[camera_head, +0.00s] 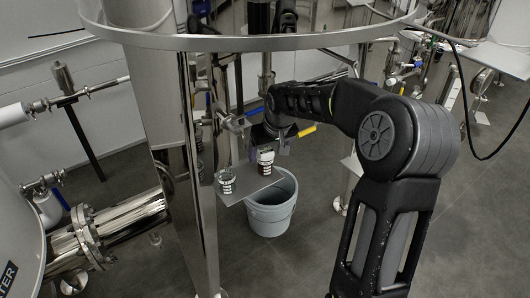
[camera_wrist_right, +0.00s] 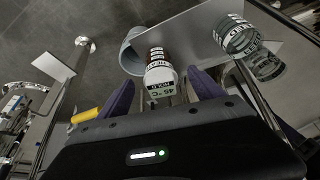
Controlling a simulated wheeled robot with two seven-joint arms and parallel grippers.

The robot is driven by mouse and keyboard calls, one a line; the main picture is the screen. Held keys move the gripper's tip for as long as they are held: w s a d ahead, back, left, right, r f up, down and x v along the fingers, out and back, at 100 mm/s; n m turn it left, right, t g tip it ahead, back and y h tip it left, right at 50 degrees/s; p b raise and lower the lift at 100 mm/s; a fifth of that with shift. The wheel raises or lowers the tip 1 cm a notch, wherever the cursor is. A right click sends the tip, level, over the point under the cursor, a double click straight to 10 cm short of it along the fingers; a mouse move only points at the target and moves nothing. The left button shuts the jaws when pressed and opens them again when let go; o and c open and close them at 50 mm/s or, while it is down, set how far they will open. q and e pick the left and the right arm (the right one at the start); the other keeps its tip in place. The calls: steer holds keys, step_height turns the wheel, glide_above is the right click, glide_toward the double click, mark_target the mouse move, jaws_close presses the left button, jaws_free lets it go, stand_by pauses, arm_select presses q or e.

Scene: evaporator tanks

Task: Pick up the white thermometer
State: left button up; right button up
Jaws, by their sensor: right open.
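The white thermometer (camera_wrist_right: 160,76) shows in the right wrist view, with a small display reading about 45 °C and HOLD. It lies between the two purple fingers of my right gripper (camera_wrist_right: 161,80), which are open with a gap visible on each side. Just beyond it is a brown jar (camera_wrist_right: 156,53) with a white label. In the head view my right gripper (camera_head: 276,143) is close above the jar on the small grey shelf, and its fingers are partly hidden. My left gripper is not in view.
A clear labelled glass jar (camera_head: 226,181) stands on the left of the grey shelf (camera_head: 250,188). A grey bucket (camera_head: 271,215) is on the floor below. A yellow valve handle (camera_head: 307,130) is close to the right gripper. Steel tank legs (camera_head: 200,220) stand nearby.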

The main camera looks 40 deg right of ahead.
mark_target(265, 158)
steer(key=x, duration=0.5)
steer(key=shift+w+d+f+p, duration=0.1)
steer(key=shift+w+d+p, duration=0.1)
steer(key=shift+p, duration=0.2)
steer(key=shift+a, duration=0.1)
steer(key=shift+c, duration=0.2)
steer(key=c, duration=1.5)
steer(key=shift+r, duration=0.2)
